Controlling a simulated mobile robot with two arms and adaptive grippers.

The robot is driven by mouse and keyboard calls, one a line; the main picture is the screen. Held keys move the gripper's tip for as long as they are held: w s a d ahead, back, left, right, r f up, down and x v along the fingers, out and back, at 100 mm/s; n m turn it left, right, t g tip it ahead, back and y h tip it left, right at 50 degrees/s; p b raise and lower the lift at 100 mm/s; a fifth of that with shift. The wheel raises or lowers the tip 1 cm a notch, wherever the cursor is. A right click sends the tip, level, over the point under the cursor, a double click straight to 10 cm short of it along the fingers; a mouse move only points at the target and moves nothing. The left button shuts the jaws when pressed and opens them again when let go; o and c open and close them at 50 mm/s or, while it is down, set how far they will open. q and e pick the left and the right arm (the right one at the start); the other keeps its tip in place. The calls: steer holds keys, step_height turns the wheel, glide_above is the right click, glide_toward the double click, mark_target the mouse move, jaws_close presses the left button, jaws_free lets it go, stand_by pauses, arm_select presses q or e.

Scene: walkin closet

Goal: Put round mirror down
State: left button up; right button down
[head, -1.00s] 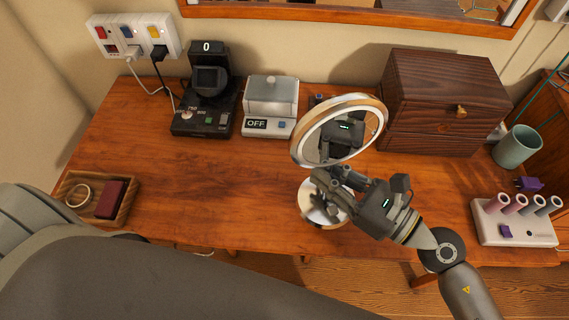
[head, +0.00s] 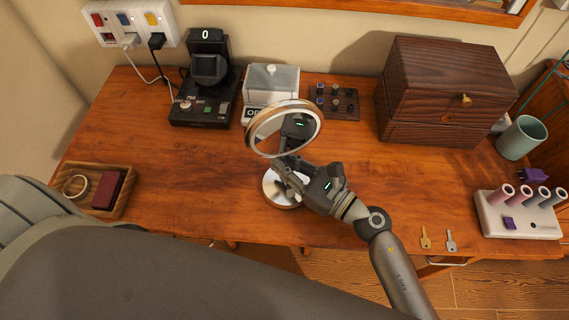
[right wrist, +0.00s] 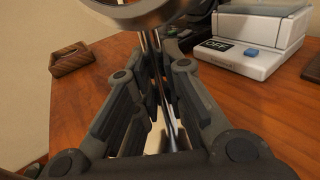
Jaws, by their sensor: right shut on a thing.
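The round mirror (head: 268,130) has a pale wood rim, a thin metal stem and a round white base (head: 274,190). It is upright, with its face tilted, over the front middle of the wooden desk (head: 160,170). My right gripper (head: 284,165) is shut on its stem, between face and base. In the right wrist view the stem (right wrist: 158,75) runs between the fingers, and the lower rim shows at the top. I cannot tell whether the base touches the desk. My left gripper is not in view.
Behind the mirror stand a black device (head: 205,90), a white box marked OFF (right wrist: 255,38) and a small dark rack (head: 335,102). A wooden chest (head: 440,90) stands back right. A tray (head: 122,200) is at left; two keys (head: 426,238) lie front right. Desk left of the mirror is clear.

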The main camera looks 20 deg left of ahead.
steer(key=shift+f, duration=0.1)
steer(key=shift+f, duration=0.1)
steer(key=c, duration=1.5)
jaws_free()
steer(key=shift+f, duration=0.15)
